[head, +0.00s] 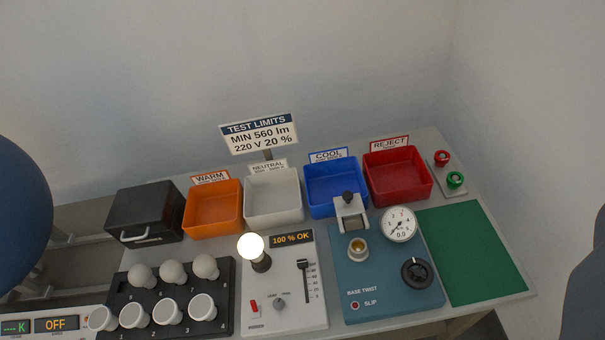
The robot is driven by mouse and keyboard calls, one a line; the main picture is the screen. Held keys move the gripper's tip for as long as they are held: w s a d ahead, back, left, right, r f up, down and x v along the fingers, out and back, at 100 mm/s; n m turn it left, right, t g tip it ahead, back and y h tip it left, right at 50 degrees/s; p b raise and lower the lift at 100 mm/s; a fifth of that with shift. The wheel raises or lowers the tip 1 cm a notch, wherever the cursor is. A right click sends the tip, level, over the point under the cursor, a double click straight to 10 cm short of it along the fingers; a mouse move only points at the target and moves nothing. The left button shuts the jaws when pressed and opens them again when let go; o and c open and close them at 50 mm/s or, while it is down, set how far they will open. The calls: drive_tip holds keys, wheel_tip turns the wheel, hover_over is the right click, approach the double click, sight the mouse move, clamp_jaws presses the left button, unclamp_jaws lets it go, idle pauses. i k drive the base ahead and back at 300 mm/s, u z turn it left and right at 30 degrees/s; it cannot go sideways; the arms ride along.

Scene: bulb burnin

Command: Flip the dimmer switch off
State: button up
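The dimmer unit (284,318) is a white panel at the front middle of the bench. Its small red switch lever (253,306) sits at the lower left, its position too small to tell. A round knob (280,304) and a black slider (303,264), near the top of its scale, are to its right.
Several white bulbs stand in a black rack (227,295) left of the dimmer. A blue base-twist tester (375,285) stands right of it. Orange, white, blue and red bins line the back. A black box (145,208) is at left; a green mat (470,255) lies clear at right.

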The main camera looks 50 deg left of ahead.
sight(255, 308)
drive_tip(key=k, duration=1.8)
drive_tip(key=u, duration=0.65)
drive_tip(key=i, duration=1)
